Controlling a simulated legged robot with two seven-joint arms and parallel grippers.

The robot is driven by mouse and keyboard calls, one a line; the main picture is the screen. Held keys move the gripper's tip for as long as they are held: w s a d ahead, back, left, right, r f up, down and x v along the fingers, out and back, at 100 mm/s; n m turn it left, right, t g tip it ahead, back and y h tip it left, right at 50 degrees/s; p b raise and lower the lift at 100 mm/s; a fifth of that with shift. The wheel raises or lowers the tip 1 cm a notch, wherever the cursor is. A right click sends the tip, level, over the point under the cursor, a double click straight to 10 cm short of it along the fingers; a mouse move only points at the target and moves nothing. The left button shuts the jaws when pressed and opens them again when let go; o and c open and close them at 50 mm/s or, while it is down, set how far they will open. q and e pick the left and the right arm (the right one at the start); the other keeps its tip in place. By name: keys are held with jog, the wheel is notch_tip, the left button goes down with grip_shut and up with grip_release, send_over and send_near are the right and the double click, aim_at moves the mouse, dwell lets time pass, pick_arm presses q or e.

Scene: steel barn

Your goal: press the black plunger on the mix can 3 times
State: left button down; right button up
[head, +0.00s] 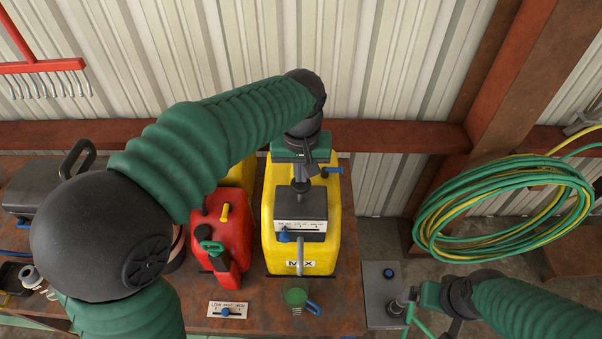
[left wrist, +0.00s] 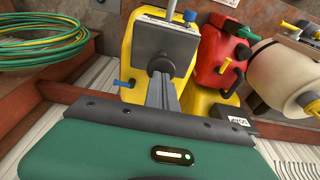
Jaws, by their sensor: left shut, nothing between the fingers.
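The yellow mix can (head: 330,225) stands on the bench with a "MIX" label on its front and a grey box on top. The black plunger (head: 301,186) sits on top of that box; it also shows in the left wrist view (left wrist: 160,64), right at my fingertips. My left gripper (head: 301,167) points down over the plunger with its fingers shut and nothing between them. I cannot tell whether the tips touch it. My right gripper (head: 412,298) is low at the right, near a grey box; its fingers are too unclear to read.
A red fuel can (head: 234,238) stands left of the mix can, close beside it. A coiled hose (head: 500,212) hangs at the right.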

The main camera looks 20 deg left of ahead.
pick_arm(q)
jog(key=shift+r, duration=0.3)
notch_tip(320, 180, up, 5)
jog(key=p, duration=0.4)
jog(key=shift+r, duration=0.1)
dwell(0.4)
